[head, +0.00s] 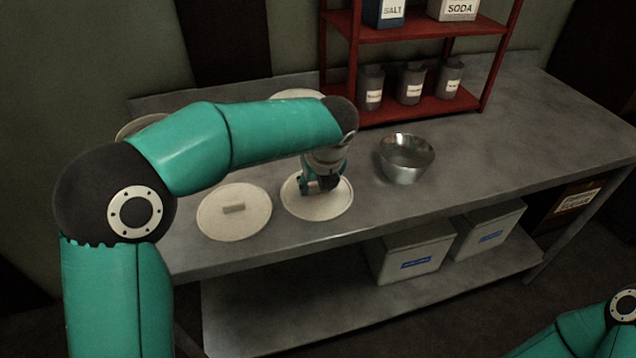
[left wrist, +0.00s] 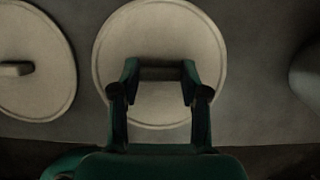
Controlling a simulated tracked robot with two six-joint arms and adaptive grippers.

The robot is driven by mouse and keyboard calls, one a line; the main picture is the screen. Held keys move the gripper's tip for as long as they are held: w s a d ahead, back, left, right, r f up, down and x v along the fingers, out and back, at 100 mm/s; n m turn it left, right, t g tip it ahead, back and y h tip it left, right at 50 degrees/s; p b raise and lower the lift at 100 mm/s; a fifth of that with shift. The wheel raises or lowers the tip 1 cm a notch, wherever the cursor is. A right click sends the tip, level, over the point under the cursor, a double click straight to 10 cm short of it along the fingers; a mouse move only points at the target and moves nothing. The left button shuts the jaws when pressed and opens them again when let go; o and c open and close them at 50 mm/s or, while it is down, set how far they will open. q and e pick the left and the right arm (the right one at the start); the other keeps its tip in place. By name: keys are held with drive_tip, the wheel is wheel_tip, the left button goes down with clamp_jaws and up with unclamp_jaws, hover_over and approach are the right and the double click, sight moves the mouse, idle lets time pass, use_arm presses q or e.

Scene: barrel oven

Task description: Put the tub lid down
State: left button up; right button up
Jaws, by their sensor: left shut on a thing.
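A round cream tub lid (head: 330,208) is under my left gripper (head: 321,187), at the front of the grey worktop, left of the metal bowl. In the left wrist view the lid (left wrist: 160,110) lies face-on below the fingers, and my left gripper (left wrist: 160,78) is shut on its bar handle (left wrist: 160,72). I cannot tell whether the lid touches the worktop or hangs just above it. A second, similar lid (head: 236,225) with a bar handle lies to the left; it also shows in the left wrist view (left wrist: 40,85). My right gripper is out of view.
A metal bowl (head: 405,172) stands right of the held lid. A red rack (head: 420,113) with labelled containers stands behind it. More round pale tops show partly behind my left arm. White tubs (head: 410,259) sit on the lower shelf. The worktop (head: 540,120) is clear at right.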

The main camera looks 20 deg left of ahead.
use_arm(q)
drive_tip(key=o, duration=1)
drive_tip(key=p+v, duration=0.2)
drive_tip(key=v, duration=1)
